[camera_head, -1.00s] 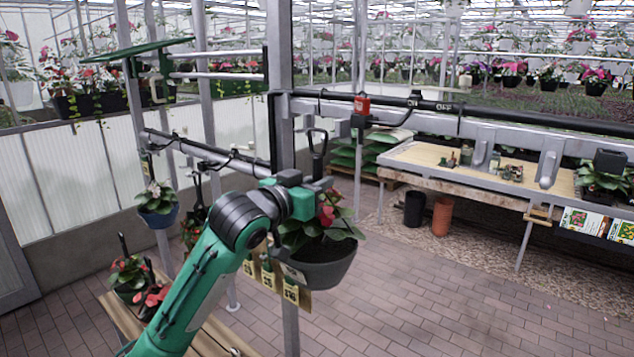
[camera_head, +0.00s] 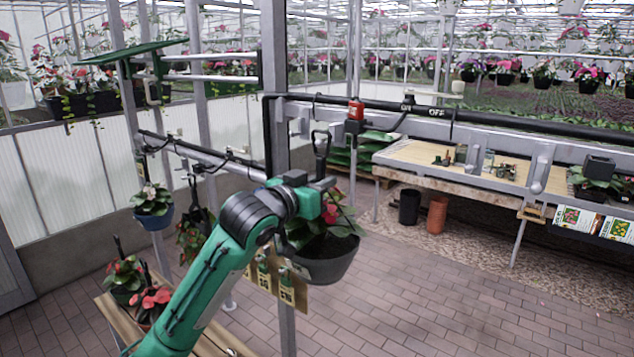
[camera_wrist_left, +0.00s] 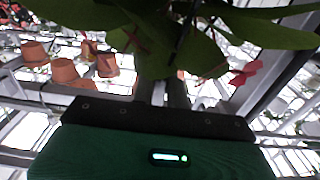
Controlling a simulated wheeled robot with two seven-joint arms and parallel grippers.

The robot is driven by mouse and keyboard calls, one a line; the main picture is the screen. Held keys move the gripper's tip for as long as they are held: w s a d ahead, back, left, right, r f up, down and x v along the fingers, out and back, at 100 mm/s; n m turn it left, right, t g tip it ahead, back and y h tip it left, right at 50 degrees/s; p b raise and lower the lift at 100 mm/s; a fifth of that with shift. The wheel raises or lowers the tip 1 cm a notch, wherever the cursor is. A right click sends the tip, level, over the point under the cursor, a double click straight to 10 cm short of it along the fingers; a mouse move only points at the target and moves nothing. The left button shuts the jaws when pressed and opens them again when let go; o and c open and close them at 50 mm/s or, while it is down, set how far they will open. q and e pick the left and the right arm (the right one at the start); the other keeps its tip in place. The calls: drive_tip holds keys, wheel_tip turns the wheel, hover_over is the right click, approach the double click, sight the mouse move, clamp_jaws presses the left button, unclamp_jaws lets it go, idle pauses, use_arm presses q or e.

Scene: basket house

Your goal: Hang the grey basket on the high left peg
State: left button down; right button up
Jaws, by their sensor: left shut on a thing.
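The grey basket (camera_head: 330,264) holds a plant with green leaves and a red flower. My left gripper (camera_head: 318,186) is shut on the basket's upright hanger (camera_head: 321,150), whose dark loop stands above the jaws. The basket hangs upright in the air, right of the grey post. In the left wrist view, leaves (camera_wrist_left: 230,22) and a red flower (camera_wrist_left: 246,73) hang close over the fingers (camera_wrist_left: 172,95). Two pale horizontal bars (camera_head: 212,77) show at upper left beside a green plate; I cannot tell which part is the high left peg. My right gripper is out of view.
A grey post (camera_head: 273,90) stands close to the left arm and basket. A blue basket (camera_head: 154,217) hangs at left, above a wooden bench (camera_head: 118,318) with plants.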

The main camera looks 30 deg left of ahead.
use_arm(q)
drive_tip(key=shift+w+r, duration=0.15)
drive_tip(key=shift+w, duration=0.05)
drive_tip(key=shift+w, duration=0.15)
drive_tip(key=shift+w+d+p, duration=0.1)
drive_tip(key=shift+w+p, duration=0.3)
drive_tip(key=shift+w, duration=0.2)
drive_tip(key=shift+w, duration=0.1)
idle(0.4)
drive_tip(key=shift+f, duration=0.2)
drive_tip(key=shift+f, duration=0.1)
drive_tip(key=shift+f, duration=0.5)
idle(0.4)
